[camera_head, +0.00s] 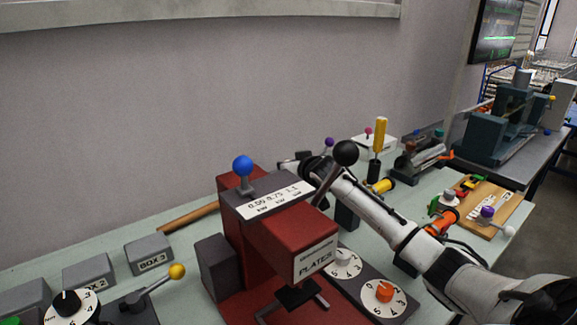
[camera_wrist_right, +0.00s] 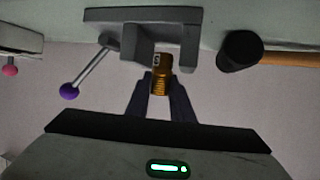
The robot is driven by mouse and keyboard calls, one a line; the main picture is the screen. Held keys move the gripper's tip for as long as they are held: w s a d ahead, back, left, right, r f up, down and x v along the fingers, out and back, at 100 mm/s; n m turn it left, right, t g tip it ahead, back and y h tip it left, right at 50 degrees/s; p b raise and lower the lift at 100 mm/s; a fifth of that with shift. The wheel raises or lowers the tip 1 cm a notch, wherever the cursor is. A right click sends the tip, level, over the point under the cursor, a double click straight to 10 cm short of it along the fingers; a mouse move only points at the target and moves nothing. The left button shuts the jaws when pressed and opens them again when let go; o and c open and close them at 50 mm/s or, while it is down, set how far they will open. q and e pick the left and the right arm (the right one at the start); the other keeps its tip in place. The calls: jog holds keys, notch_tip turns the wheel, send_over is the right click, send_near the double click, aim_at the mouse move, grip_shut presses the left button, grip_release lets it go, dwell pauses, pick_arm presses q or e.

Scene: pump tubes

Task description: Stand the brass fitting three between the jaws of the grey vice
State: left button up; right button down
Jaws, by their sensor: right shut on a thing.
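The brass fitting (camera_wrist_right: 162,76) shows in the right wrist view, with a small pale mark that I cannot read. My right gripper (camera_wrist_right: 162,90) is shut on it. The grey vice (camera_wrist_right: 110,25) is just beyond, its two jaws pointing towards the gripper. The fitting's far end lines up with the gap between the jaws; I cannot tell whether it is inside the gap or touching. The vice's purple-knobbed handle (camera_wrist_right: 68,91) sticks out to the left. In the head view the red press mostly hides the vice and gripper; a purple knob (camera_head: 328,142) shows. My left gripper is out of view.
The red press (camera_head: 300,245) with its black-knobbed lever (camera_head: 345,153) stands in front of my right arm. A dark hammer head (camera_wrist_right: 240,50) with a wooden handle lies beside the vice. Grey boxes (camera_head: 148,254) stand at left. A yellow-handled screwdriver (camera_head: 380,135) stands upright behind my arm.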

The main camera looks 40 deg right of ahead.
jog(key=shift+f, duration=0.45)
jog(key=c, duration=1.5)
grip_release()
jog(key=shift+a+f, duration=0.1)
jog(key=shift+f, duration=0.05)
jog(key=shift+c, duration=0.2)
jog(key=shift+s, duration=0.1)
jog(key=shift+r, duration=0.3)
jog(key=shift+s+r, duration=0.2)
jog(key=v, duration=1.1)
jog(key=shift+s+r, duration=0.15)
jog(key=shift+r, duration=0.3)
jog(key=shift+a, duration=0.1)
